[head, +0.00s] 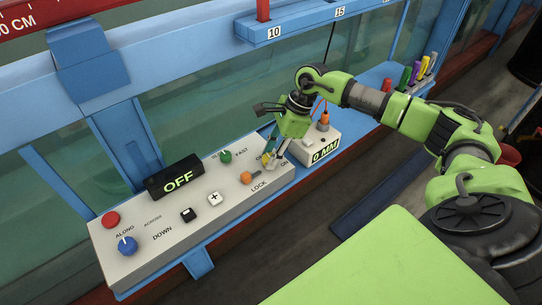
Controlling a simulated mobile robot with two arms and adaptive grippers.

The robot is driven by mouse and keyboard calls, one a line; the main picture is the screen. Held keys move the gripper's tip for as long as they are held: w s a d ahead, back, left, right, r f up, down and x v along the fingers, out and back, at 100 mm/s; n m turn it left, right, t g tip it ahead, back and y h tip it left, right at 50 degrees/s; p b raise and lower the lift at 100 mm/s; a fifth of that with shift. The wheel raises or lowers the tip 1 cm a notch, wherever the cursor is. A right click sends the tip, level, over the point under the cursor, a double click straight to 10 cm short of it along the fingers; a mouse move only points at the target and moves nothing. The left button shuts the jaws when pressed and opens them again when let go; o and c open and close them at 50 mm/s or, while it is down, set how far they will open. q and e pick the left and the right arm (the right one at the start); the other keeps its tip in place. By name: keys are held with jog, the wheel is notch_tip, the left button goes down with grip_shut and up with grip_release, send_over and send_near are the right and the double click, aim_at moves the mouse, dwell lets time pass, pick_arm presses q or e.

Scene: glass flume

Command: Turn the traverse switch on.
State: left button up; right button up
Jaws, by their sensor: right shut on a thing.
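The sloping white control panel (165,262) carries a black display (160,186) that reads OFF in green. My right gripper (271,157) reaches down to the panel's right end. It is shut on a small yellow-tipped switch (266,158), beside a label reading ON. I take this to be the traverse switch; its name is not readable. The fingers hide part of it, so I cannot tell its exact tilt. My left gripper is not in view.
Close by are an orange lock lever (249,177), a green knob (225,156), a white plus button (214,198) and a black button (187,214). A red button (110,219) and blue knob (127,245) sit at left. A 0 MM readout box (325,148) stands right.

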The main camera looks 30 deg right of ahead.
jog(key=m+b, duration=0.1)
jog(key=m, duration=0.1)
jog(key=m+t+h+b, duration=0.1)
jog(key=m+b, duration=0.1)
jog(key=shift+s+f+m+t, duration=0.1)
jog(key=shift+f+m+t, duration=0.1)
jog(key=shift+m+t, duration=0.1)
jog(key=m+h+b, duration=0.1)
jog(key=m+b, duration=0.3)
jog(key=shift+a+m+t, duration=0.15)
jog(key=shift+m+t, duration=0.15)
jog(key=shift+t, duration=0.1)
jog(key=m+h+b, duration=0.1)
jog(key=m+b, duration=0.2)
jog(key=shift+r+h, duration=0.1)
jog(key=shift+h, duration=0.3)
jog(key=shift+r+m+h+b, duration=0.1)
jog(key=shift+m+h+b, duration=0.65)
jog(key=shift+m, duration=0.95)
jog(key=o, duration=1.1)
